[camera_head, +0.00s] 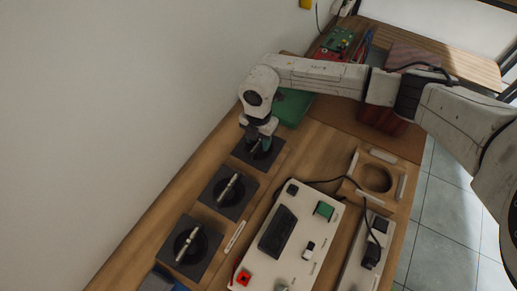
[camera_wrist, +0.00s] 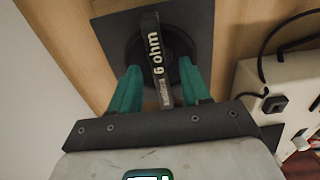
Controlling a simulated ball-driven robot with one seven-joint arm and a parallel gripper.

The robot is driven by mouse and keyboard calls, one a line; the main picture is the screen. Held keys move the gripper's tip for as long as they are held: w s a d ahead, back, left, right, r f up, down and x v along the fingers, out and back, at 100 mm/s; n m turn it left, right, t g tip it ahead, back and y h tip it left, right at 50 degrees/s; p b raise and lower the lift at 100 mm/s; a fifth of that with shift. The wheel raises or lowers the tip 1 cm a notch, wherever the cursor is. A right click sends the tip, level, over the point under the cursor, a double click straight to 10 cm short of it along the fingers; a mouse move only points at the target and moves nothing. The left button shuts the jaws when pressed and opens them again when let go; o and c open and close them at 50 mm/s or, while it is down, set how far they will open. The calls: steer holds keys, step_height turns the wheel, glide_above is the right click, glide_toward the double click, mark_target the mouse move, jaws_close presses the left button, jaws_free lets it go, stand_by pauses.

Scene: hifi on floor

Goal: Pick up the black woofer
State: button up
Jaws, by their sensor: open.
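Several dark square woofers with round cones and a light bar across each stand in a row along the wall side of the table. The far woofer (camera_head: 243,152) is under my gripper (camera_head: 262,142), the middle one (camera_head: 213,192) and the near one (camera_head: 171,247) are uncovered. In the wrist view the woofer (camera_wrist: 196,25) below me has a dark upright bar marked "6 ohm" (camera_wrist: 154,45). My gripper (camera_wrist: 161,75) is open, with one green finger on each side of that bar. I cannot tell whether the fingers touch it.
A white panel with switches (camera_head: 285,240) lies right of the woofers, with a cable running from it. A wooden block with a round hole (camera_head: 376,178) sits farther right. A green box (camera_head: 293,107) stands behind my gripper. The white wall is close on the left.

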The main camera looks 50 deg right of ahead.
mark_target(259, 149)
steer(key=shift+f, duration=0.85)
steer(key=shift+f, duration=0.25)
steer(key=shift+c, duration=0.4)
jaws_close()
stand_by(0.9)
